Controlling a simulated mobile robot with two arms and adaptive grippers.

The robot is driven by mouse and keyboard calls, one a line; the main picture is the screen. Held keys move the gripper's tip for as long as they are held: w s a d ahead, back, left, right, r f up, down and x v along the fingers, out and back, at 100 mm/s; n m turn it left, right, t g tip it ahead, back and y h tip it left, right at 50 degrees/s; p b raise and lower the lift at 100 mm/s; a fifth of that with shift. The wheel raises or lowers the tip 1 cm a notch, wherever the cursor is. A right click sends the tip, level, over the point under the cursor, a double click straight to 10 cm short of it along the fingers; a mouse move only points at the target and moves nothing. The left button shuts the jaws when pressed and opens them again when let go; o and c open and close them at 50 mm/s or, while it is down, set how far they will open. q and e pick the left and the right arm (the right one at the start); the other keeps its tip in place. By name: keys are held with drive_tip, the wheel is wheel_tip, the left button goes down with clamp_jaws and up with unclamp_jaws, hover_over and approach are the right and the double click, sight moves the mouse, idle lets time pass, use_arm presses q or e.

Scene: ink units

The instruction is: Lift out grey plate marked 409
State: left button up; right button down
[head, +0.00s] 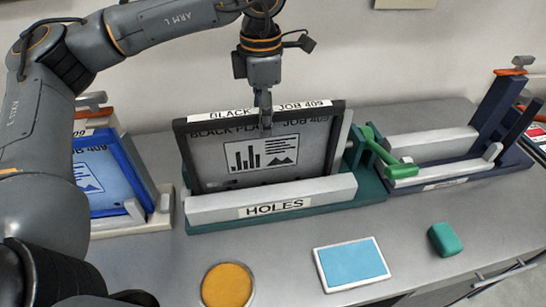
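The grey plate marked BLACK PLATE JOB 409 (208,160) has a dark frame and a printed chart picture. It stands upright, leaning slightly, in the green-based unit labelled HOLES (330,188), behind its pale front bar. A white label strip on the plate's top edge also reads JOB 409. My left gripper (265,112) points down at the middle of that top edge, with a finger in front of the plate's face. The far finger is hidden, so I cannot tell whether it grips the edge. My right gripper is not in view.
A blue plate (107,176) stands in another unit at left, partly behind my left arm. A green clamp lever (388,160) is right of the plate. A dark blue unit (490,130) looks empty. An orange disc (227,286), blue pad (351,264) and green block (445,239) lie in front.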

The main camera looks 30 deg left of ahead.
use_arm(q)
drive_tip(key=c, duration=0.7)
clamp_jaws()
wheel_tip(320, 180, up, 11)
drive_tip(key=p, duration=0.7)
